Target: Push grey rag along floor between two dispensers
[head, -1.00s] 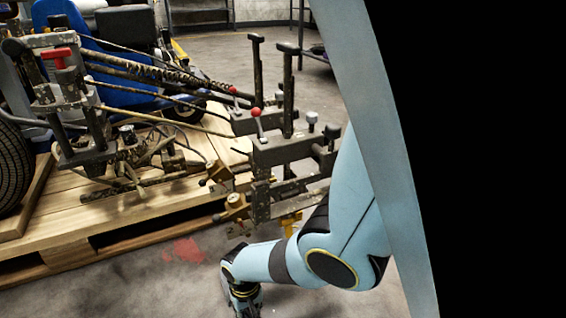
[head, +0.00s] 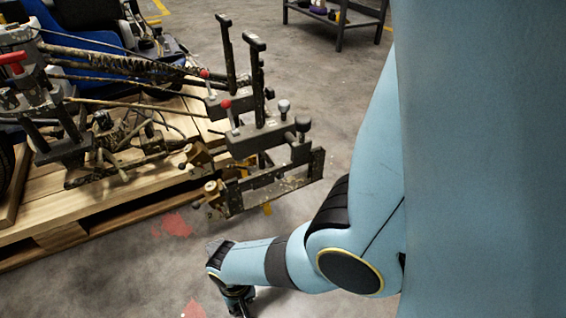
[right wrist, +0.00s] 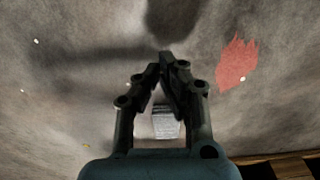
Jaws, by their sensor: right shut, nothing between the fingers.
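My right gripper (head: 239,303) hangs low over the concrete floor, in front of the striper's tool frame. In the right wrist view its fingertips (right wrist: 165,62) meet, with nothing held. A small pale grey patch (right wrist: 166,122) shows between the finger linkages; I cannot tell whether it is the grey rag. No rag is clearly visible in the head view. Two tan fittings (head: 213,190) and (head: 197,153) sit on the striper's frame, left of my right arm; I cannot tell whether they are the dispensers. My left gripper is not in view.
The line striper's dark tool frame (head: 262,190) overhangs the wooden pallet (head: 122,207) at left. Red paint patches (head: 177,224) mark the floor; one shows in the right wrist view (right wrist: 236,63). A dark table (head: 345,20) stands far back. Floor behind the striper is open.

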